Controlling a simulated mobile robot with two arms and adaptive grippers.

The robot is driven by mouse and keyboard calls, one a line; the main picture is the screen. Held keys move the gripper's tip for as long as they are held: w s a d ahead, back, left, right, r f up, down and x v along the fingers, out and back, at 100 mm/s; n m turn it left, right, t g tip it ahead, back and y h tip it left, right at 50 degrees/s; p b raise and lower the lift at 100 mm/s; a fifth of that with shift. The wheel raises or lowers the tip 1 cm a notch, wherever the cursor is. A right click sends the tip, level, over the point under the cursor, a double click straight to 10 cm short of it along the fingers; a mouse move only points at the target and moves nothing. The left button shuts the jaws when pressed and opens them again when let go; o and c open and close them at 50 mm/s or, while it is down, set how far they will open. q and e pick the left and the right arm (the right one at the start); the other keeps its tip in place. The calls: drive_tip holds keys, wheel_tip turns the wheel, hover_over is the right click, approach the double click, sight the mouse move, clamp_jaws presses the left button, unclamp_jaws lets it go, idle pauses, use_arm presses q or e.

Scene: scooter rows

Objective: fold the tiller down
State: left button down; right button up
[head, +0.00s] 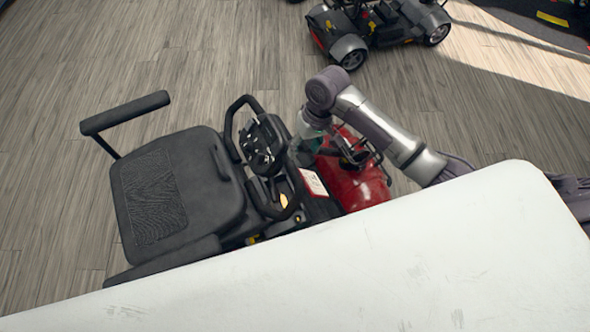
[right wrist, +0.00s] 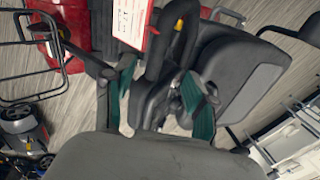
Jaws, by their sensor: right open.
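The scooter's black tiller (head: 265,150) stands up in front of the seat, with a looped handlebar and a dark control panel. A white tag with a red edge (head: 313,182) hangs beside it. My right gripper (head: 306,145) comes in over the red front body (head: 355,185) and is just to the right of the tiller head. In the right wrist view its teal fingers (right wrist: 160,92) are apart, with black tiller parts (right wrist: 178,45) showing between and beyond them. I cannot tell whether they touch. My left gripper is out of view.
The black seat (head: 175,190) with its armrest (head: 125,112) is left of the tiller. A wire basket (head: 350,150) is at the scooter's front, under my right arm. Another scooter (head: 370,28) stands at the back. The wooden floor between them is clear.

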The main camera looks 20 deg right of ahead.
sight(295, 171)
drive_tip(key=x, duration=1.2)
clamp_jaws()
